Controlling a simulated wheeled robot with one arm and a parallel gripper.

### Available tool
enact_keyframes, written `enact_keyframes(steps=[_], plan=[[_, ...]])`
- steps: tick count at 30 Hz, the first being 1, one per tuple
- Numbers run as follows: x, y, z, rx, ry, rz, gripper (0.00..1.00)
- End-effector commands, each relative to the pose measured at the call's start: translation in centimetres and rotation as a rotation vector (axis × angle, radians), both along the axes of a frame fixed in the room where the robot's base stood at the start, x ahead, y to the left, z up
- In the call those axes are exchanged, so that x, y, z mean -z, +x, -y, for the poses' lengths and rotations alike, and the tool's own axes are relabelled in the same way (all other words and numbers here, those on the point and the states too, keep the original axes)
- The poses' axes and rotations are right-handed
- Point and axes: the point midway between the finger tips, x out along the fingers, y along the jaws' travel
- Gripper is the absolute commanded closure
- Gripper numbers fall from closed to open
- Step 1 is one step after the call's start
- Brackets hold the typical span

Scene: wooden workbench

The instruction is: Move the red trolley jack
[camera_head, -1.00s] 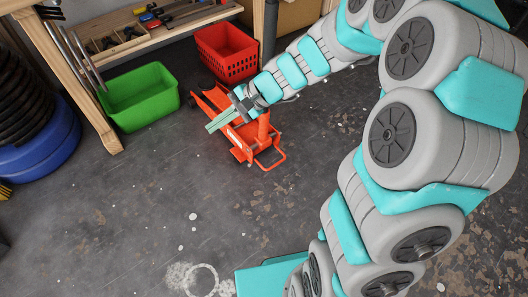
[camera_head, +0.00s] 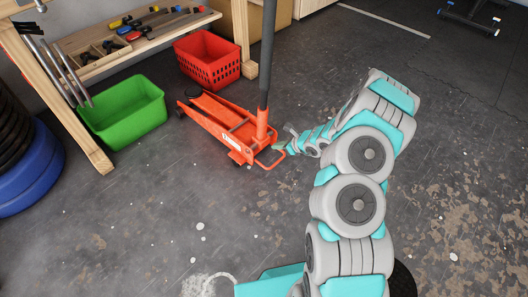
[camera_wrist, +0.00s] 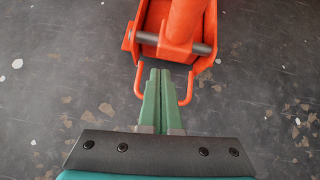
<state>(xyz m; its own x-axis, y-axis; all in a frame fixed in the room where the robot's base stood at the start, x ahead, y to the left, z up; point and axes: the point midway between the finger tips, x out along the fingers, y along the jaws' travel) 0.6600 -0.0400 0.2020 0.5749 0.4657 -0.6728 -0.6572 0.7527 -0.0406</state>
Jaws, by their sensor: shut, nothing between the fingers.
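The red trolley jack (camera_head: 222,122) stands on the floor, with a dark upright handle (camera_head: 266,55) and a red wire loop at its near end. My gripper (camera_head: 281,146) is low beside that loop, at the jack's near right end. In the wrist view, my green fingers (camera_wrist: 160,74) are shut together with nothing between them. They lie between the two sides of the red loop (camera_wrist: 139,82), below the jack's body (camera_wrist: 178,30) in the picture. The fingers hide the loop's middle, and I cannot tell whether they touch it.
A green bin (camera_head: 124,112) and a red basket (camera_head: 207,60) stand behind and left of the jack. A wooden bench (camera_head: 90,150) with tools on its shelf is at upper left, near blue-and-black stacked tyres (camera_head: 30,170). The floor in front and right is clear.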

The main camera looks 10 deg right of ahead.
Motion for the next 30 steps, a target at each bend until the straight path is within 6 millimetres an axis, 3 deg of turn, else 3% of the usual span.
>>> enact_keyframes(steps=[3,9,30], plan=[[2.7,-0.6,1.7,0.067,0.003,-0.047,1.0],[4.1,-0.5,2.2,0.093,0.001,-0.065,1.0],[10.6,5.5,-2.2,0.087,-0.001,-0.06,1.0]])
